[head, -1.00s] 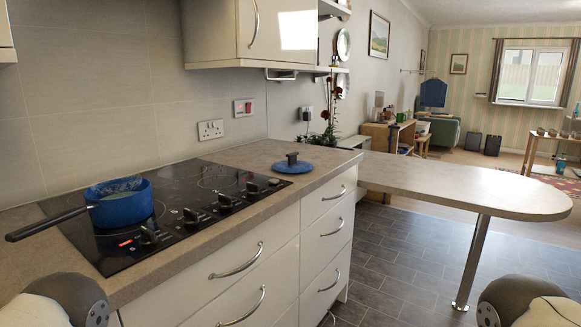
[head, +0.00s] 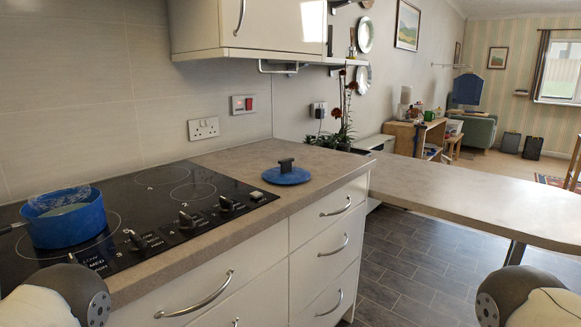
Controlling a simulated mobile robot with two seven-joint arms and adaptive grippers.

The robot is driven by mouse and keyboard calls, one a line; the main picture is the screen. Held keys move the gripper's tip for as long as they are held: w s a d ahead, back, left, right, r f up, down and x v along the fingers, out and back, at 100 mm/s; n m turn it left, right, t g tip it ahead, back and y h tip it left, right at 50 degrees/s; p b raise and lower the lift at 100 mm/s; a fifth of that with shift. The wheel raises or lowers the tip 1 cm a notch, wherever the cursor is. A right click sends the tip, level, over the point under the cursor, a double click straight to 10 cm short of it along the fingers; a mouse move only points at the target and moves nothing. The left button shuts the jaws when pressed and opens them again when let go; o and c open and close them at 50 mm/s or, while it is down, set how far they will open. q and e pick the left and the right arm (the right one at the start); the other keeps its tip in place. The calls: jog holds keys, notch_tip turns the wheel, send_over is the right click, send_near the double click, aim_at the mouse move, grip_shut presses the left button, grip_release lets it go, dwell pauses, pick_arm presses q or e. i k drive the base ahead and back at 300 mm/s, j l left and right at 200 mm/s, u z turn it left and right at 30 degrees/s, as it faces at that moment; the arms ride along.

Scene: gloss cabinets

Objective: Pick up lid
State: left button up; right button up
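The blue lid (head: 287,176) with a black knob lies flat on the worktop, right of the black hob. The blue saucepan (head: 65,218) stands on the front left of the hob, uncovered, with pale contents; its dark handle points left and is cut off by the frame edge. Neither of my grippers is in view; only rounded parts of my arms show at the bottom left and bottom right corners, well apart from the lid.
The hob (head: 150,208) has several knobs along its front right side. Worktop around the lid is clear. White drawers (head: 325,240) with bar handles are below, a wall cabinet (head: 255,28) above. A rounded counter (head: 470,192) extends right. A plant (head: 345,115) stands behind.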

aim_at(286, 174)
jog(key=i+l+u, duration=0.1)
jog(key=i+l, duration=0.35)
jog(key=l, duration=0.2)
jog(key=i+l+u, duration=0.15)
jog(key=l, duration=0.2)
jog(key=i+l+u, duration=0.1)
jog(key=i+l, duration=0.15)
jog(key=l, duration=0.1)
